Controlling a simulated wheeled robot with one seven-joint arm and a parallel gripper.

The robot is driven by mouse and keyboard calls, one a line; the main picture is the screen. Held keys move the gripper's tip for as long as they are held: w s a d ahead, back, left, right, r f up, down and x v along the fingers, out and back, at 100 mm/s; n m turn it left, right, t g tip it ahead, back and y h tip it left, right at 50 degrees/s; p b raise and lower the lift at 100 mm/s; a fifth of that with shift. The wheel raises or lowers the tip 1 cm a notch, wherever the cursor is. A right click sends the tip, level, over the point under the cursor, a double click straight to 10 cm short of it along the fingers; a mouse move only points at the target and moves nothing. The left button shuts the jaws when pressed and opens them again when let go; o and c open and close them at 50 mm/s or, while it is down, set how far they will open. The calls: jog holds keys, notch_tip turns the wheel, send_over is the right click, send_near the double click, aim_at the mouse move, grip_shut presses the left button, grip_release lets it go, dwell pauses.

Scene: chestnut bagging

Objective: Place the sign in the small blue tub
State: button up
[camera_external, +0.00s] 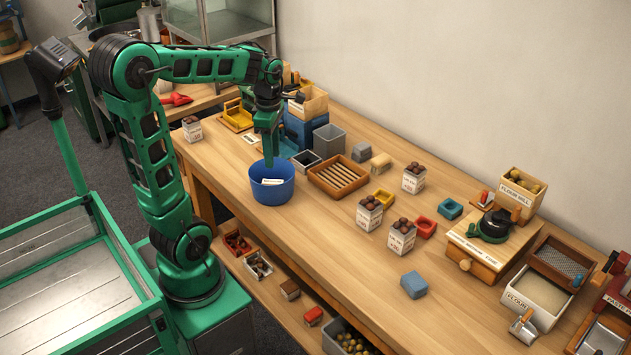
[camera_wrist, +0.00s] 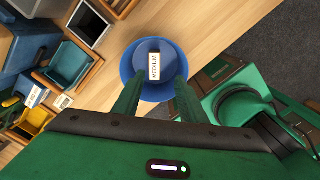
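The small blue tub (camera_external: 272,197) is a round, open bucket standing near the table's front edge; it also shows in the wrist view (camera_wrist: 177,91). A white sign (camera_external: 272,182) lies inside it; in the wrist view the sign (camera_wrist: 154,66) reads "MEDIUM". My gripper (camera_external: 269,162) is above the tub, pointing down. In the wrist view my gripper (camera_wrist: 160,80) has its two fingers apart, with empty space between them. The fingers look clear of the sign, and their exact height over it is hard to tell.
Behind the tub are a grey bin (camera_external: 329,141), a slatted wooden tray (camera_external: 339,188) and blue bins. Another small white card (camera_external: 252,138) lies farther back. Bags of chestnuts (camera_external: 369,215) stand to the right.

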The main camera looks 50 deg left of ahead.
jog(key=s+d+f+m, duration=0.2)
jog(key=s+d+m, duration=0.7)
jog(key=m, duration=0.7)
jog(key=s+d+f+m, duration=0.2)
jog(key=s+d+m, duration=0.7)
jog(key=m, duration=0.6)
jog(key=shift+d+f+m, duration=0.4)
jog(key=shift+d, duration=0.1)
